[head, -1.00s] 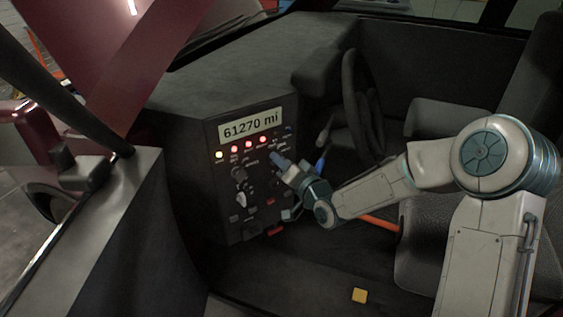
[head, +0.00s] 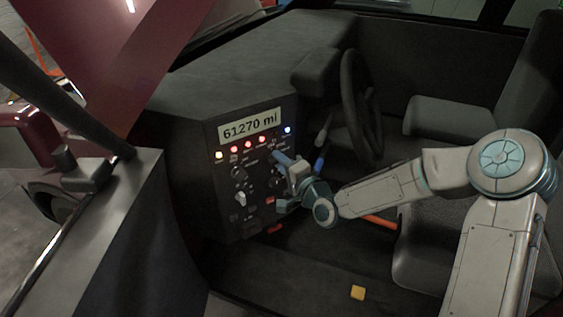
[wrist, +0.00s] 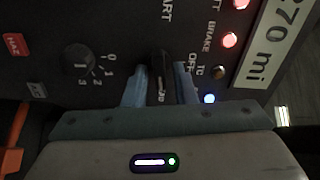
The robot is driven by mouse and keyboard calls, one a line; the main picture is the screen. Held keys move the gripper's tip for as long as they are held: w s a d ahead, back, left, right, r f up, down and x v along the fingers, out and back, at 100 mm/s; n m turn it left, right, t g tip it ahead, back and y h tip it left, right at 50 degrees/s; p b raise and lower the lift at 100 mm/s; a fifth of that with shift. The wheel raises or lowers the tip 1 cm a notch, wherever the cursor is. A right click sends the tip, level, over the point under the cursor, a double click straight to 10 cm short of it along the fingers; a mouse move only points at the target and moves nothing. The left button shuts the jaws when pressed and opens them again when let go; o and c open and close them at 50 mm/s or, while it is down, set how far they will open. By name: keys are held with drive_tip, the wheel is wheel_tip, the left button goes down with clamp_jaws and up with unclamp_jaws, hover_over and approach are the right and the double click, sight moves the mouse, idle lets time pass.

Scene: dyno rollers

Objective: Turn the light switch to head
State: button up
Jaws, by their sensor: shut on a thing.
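A dark rotary knob (wrist: 161,66), seemingly the light switch, sits on the black dash panel (head: 222,190). In the wrist view it stands between the blue fingers of my gripper (wrist: 160,80), which is shut on it. Printing nearby reads "OFF"; the other position marks are partly hidden by the fingers, so I cannot tell exactly which one the knob points at. In the head view my gripper (head: 281,160) is at the panel's right side, below the lit blue lamp (head: 287,130), and covers the knob. The blue lamp also glows in the wrist view (wrist: 209,99).
Another knob (wrist: 79,59) marked 0 to 3 is close by. Red lamps (head: 248,144) and the mileage display (head: 249,124) are above the controls.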

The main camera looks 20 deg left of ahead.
idle(0.3)
drive_tip(key=o, duration=0.7)
drive_tip(key=v, duration=1.4)
drive_tip(key=shift+a, duration=0.1)
drive_tip(key=shift+p, duration=0.3)
